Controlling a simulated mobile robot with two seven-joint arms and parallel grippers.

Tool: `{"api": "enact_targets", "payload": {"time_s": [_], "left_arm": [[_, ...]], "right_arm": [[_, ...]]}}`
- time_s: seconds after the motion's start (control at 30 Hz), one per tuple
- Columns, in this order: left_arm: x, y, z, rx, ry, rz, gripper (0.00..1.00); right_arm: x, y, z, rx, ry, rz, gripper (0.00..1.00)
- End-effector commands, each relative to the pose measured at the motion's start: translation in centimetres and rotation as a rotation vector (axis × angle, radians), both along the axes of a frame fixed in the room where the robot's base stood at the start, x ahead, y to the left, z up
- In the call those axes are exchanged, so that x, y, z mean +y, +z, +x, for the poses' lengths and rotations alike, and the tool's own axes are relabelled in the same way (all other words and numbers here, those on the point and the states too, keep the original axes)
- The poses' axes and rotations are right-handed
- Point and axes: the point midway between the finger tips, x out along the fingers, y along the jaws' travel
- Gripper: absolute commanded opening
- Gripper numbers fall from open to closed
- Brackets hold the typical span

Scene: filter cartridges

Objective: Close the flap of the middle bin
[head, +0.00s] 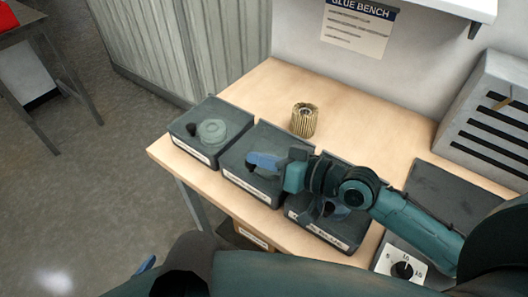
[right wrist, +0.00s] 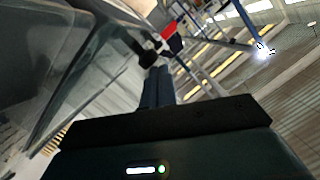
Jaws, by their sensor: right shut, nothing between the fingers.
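The middle bin (head: 262,139) is a dark grey box with a white label on its front, between two similar bins on the bench. Its top looks flat and dark, but my right gripper covers part of it, so I cannot tell how far its flap is shut. My right gripper (head: 262,162) is over the front part of this bin with its blue fingers together and empty. The fingers also show in the right wrist view (right wrist: 158,88), beside a blurred grey surface. A blue tip (head: 146,264) at the lower left seems to be my left gripper, mostly hidden.
The left bin (head: 181,131) has a round green-grey piece on top. The right bin (head: 339,235) is partly under my right arm. A ribbed golden cartridge (head: 304,121) stands behind the middle bin. A dial box (head: 398,266) is at the front right. The bench's back left is clear.

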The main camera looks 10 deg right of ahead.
Motion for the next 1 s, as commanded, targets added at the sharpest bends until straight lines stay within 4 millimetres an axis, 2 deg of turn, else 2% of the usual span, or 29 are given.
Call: {"api": "enact_targets", "payload": {"time_s": [0.57,0.67,1.0], "left_arm": [[-0.1,0.2,0.0,-0.004,-0.004,-0.002,0.91],[-0.1,0.4,0.0,-0.003,-0.004,-0.001,0.91],[0.3,0.6,-0.2,0.015,0.003,0.008,0.91]], "right_arm": [[0.1,-0.3,-0.2,0.008,0.003,-0.003,0.00],[0.1,0.7,-0.1,0.005,0.004,-0.003,0.00],[0.0,7.3,0.0,-0.005,0.000,0.000,0.00]]}}
